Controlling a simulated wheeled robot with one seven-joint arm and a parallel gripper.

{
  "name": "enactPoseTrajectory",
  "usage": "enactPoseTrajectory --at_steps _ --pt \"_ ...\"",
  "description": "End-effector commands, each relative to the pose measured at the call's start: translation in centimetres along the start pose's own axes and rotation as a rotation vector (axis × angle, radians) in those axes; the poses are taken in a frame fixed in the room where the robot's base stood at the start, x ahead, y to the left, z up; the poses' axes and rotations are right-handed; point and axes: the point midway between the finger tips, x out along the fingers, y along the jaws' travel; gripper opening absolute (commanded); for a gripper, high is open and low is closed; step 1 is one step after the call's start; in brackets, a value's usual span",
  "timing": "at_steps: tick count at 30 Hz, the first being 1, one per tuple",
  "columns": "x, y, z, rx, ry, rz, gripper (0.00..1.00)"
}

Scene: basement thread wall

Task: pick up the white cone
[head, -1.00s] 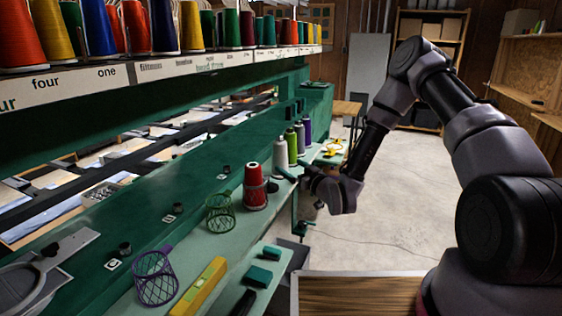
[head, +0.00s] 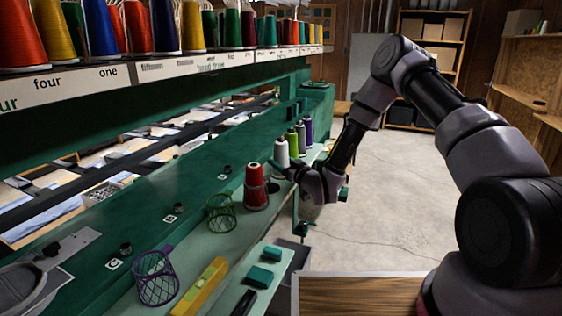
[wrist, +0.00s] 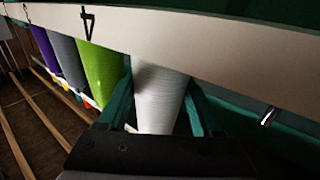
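The white cone (head: 281,153) stands upright on the green ledge, between the red cone and the lime cone. In the wrist view the white cone (wrist: 158,98) shows between the two green fingers of my gripper (wrist: 160,108). A narrow dark gap seems to show on each side of it, so the fingers look open; whether either touches is hard to tell. In the head view my gripper (head: 285,171) reaches in from the right at the cone's lower part, and the hand partly hides the ledge there. The cone's top is cut off by a pale strip in the wrist view.
The red cone (head: 256,186) stands nearer on the left; lime (head: 292,146) and purple (head: 308,131) cones stand beyond. Wire baskets (head: 221,212), a yellow level (head: 200,287) and teal blocks (head: 261,276) lie nearer. A labelled shelf of cones (head: 165,68) hangs above. Open floor lies right.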

Motion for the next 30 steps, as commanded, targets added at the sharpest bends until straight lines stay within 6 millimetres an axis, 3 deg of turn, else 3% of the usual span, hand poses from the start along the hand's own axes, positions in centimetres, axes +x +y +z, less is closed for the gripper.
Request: enactPoseTrajectory --at_steps 1,3,4,14,30 --pt "0.0 0.0 0.0 0.000 0.000 0.000 0.31" --pt "0.0 0.0 0.0 0.000 0.000 0.000 0.04" --pt "0.0 0.0 0.0 0.000 0.001 0.000 0.03" --pt "0.0 0.0 -0.7 0.000 0.001 0.000 0.03" --pt "0.0 0.0 -8.9 -0.002 0.003 0.000 0.02"
